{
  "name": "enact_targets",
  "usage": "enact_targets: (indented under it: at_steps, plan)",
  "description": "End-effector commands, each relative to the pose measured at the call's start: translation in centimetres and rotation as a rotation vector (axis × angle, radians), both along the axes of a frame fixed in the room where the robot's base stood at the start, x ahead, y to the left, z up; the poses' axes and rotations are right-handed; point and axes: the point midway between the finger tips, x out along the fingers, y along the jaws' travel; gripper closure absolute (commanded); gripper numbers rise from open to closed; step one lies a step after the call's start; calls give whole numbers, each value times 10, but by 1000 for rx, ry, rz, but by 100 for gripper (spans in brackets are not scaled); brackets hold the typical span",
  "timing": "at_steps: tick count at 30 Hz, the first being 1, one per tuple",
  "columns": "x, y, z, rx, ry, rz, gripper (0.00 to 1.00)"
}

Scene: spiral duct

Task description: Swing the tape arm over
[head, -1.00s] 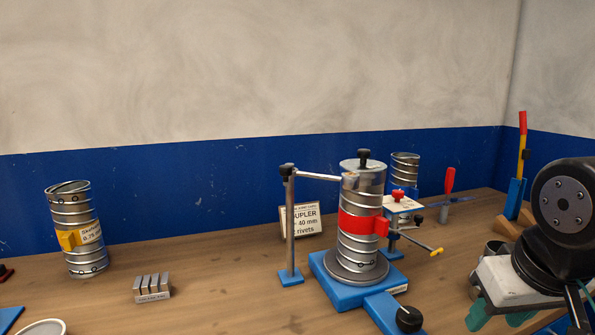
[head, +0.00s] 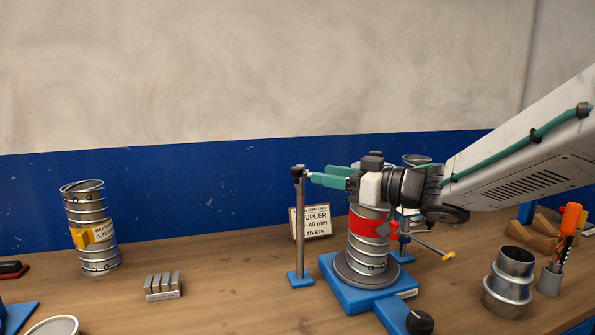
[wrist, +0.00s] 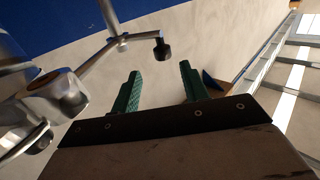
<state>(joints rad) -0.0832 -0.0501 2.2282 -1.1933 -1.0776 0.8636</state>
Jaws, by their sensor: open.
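A slim metal post (head: 299,230) with a black knob on top stands on a small blue foot left of the duct stand. The silver swing arm (wrist: 100,52) at its top shows in the wrist view, with a black knob (wrist: 162,50) at one end; I take it for the tape arm. In the head view my gripper hides most of it. My gripper (head: 318,176) is level with the post top, green fingers pointing left at it. In the wrist view my gripper (wrist: 160,75) is open and empty, with the black knob beyond the fingertips.
The spiral duct (head: 366,255) with a red band stands on a blue base (head: 350,295), its top hidden by my gripper. A rod with a yellow tip (head: 448,256) juts right. A sign (head: 317,222) stands behind. Slotted block (head: 163,286) and another duct (head: 90,225) are left.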

Motion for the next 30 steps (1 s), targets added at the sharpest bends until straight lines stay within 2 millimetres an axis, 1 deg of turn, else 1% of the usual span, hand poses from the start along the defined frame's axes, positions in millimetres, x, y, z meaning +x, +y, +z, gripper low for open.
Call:
enact_targets:
  at_steps: [5,12,16,21,28,29,30]
  plan:
    - [4,14,-1,6,5,27,55]
    - [22,48,-1,6,4,24,55]
    - [31,62,-1,6,4,22,55]
    - [35,70,-1,5,3,22,55]
    - [36,71,-1,6,2,20,55]
    - [36,71,-1,6,2,20,61]
    - [36,71,-1,6,2,20,72]
